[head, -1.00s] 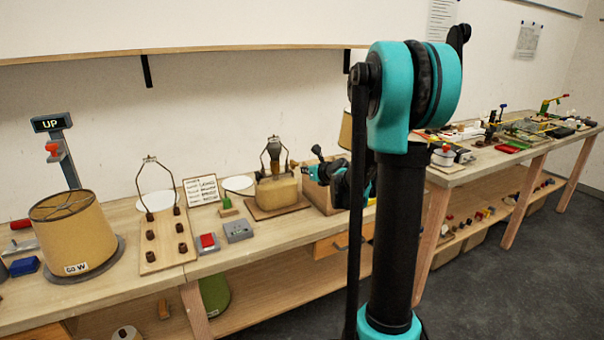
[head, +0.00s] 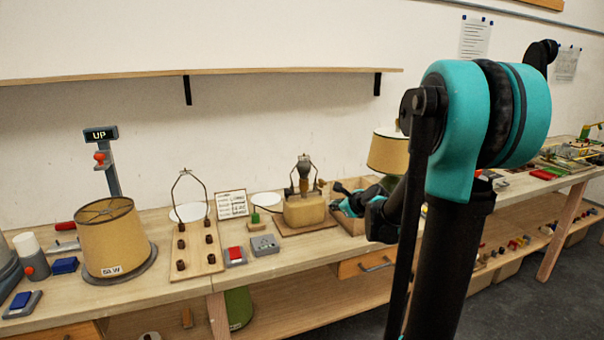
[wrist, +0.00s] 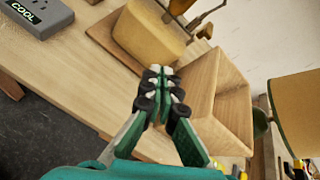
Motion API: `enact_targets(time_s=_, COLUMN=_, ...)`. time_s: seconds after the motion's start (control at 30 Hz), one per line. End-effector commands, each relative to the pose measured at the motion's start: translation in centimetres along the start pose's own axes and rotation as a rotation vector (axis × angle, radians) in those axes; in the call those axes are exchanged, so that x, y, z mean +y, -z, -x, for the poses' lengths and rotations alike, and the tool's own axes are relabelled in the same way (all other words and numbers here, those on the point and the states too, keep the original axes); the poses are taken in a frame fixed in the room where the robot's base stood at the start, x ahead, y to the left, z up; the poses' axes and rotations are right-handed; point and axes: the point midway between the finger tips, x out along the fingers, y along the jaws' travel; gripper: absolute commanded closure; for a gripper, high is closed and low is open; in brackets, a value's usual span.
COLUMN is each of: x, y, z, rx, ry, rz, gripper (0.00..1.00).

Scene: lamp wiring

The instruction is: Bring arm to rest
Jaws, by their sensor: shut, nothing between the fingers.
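My gripper (wrist: 162,90) is shut and empty in the wrist view. Its fingertips are together above the bench (wrist: 95,95), between the tan lamp base (wrist: 150,38) and a wooden box (wrist: 228,85). In the head view my arm rises at the right and hides part of the bench, and my gripper (head: 340,196) shows small beside the lamp base (head: 305,210). Whether the fingers touch anything cannot be told.
A lampshade (head: 110,240), a wooden board with a wire harp (head: 185,245), a red switch (head: 234,256) and a grey box (head: 264,245) stand along the bench. A finished lamp (head: 388,152) stands behind my arm. A wall shelf (head: 130,75) runs above.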

Motion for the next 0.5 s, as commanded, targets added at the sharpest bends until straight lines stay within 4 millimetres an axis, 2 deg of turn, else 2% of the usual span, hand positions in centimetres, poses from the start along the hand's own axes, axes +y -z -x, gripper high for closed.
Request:
enact_targets(time_s=0.03, x=1.9, y=0.8, z=1.2, rx=0.03, ry=-0.034, rz=0.145, gripper=1.0)
enact_targets(time_s=0.2, x=7.6, y=4.2, z=5.1, rx=0.119, ry=-0.173, rz=0.664, gripper=1.0)
enact_targets(time_s=0.37, x=12.2, y=8.3, z=9.1, rx=0.17, ry=-0.342, rz=1.137, gripper=1.0)
enact_targets(time_s=0.5, x=15.8, y=12.4, z=13.0, rx=0.183, ry=-0.521, rz=1.532, gripper=1.0)
